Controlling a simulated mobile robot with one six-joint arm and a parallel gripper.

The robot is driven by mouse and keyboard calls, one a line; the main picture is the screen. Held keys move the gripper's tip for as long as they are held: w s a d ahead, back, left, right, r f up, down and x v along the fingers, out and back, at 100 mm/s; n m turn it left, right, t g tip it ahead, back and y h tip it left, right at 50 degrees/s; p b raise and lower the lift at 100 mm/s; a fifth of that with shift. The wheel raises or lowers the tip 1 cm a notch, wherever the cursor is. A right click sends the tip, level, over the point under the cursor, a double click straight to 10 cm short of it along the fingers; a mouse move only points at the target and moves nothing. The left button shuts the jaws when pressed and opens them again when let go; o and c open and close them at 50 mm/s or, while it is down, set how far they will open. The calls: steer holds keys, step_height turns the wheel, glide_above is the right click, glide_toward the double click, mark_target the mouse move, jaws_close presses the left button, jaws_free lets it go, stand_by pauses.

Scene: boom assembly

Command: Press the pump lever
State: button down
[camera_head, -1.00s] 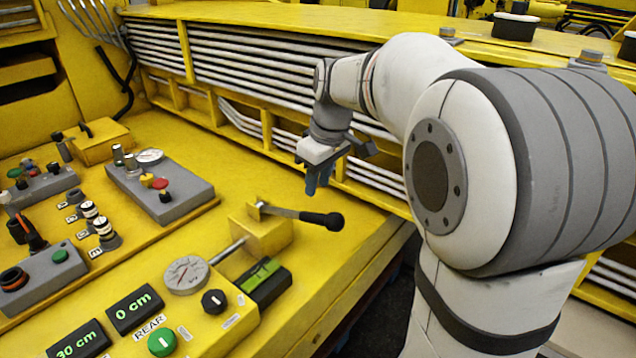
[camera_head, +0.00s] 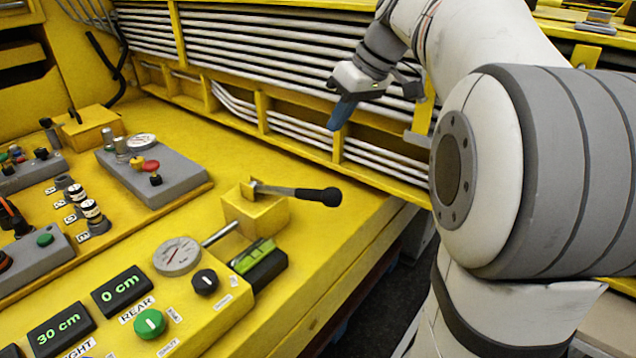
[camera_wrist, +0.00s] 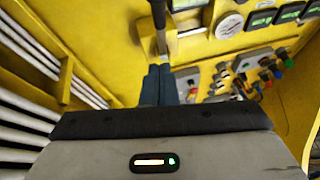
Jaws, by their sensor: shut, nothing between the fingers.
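The pump lever (camera_head: 300,193) is a metal rod with a black grip on a yellow block (camera_head: 255,212) near the panel's right edge. It stands out roughly level to the right. My gripper (camera_head: 338,116) is shut and empty. It is above the lever's black grip in the head view, apart from it, with blue fingertips pointing down. In the wrist view the closed blue fingers (camera_wrist: 157,84) point toward the dark lever (camera_wrist: 159,22) at the top. The height gap between fingers and lever is hard to judge.
A round gauge (camera_head: 178,256), a black knob (camera_head: 205,281) and a green button (camera_head: 149,323) sit left of the lever. A grey control box (camera_head: 155,172) lies farther back. White pipes (camera_head: 270,60) line the rear wall. The panel's right edge drops to dark floor.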

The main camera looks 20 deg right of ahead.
steer(key=shift+s+d+f+p+x, duration=0.2)
steer(key=shift+s+x, duration=0.2)
steer(key=shift+x, duration=1.75)
steer(key=shift+s+d+f+p+x, duration=0.2)
steer(key=shift+s+x, duration=0.15)
steer(key=shift+x, duration=1.8)
steer(key=shift+s+d+f+p+x, duration=0.1)
steer(key=shift+s+d+f+x, duration=0.25)
steer(key=shift+x, duration=1.8)
steer(key=shift+s+a+r, duration=0.1)
steer(key=shift+r, duration=0.05)
